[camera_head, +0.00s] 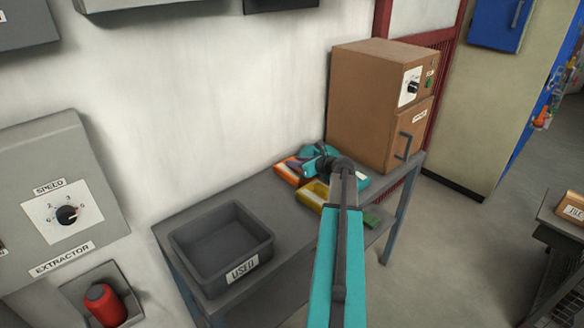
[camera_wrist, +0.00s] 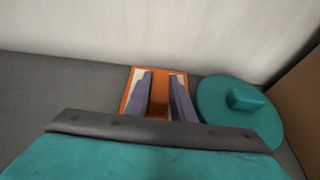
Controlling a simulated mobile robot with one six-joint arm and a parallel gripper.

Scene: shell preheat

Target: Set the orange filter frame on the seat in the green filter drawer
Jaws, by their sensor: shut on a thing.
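The orange filter frame (camera_wrist: 128,101) has a pale inside and a raised orange middle part. It lies on or just above the grey bench near the wall. In the head view the frame (camera_head: 284,171) is partly hidden by my arm. My gripper (camera_wrist: 160,99) is shut on the middle part of the frame, with one grey-purple finger on each side. I cannot tell whether the frame touches the bench. I do not see a green filter drawer or its seat clearly in either view.
A grey bin (camera_head: 178,243) marked USED stands on the bench (camera_head: 250,191) at left. A yellow frame (camera_head: 309,196) lies beside the orange one. A teal round piece with a knob (camera_wrist: 238,116) is right of the frame. A brown oven (camera_head: 364,107) stands at the bench's far end.

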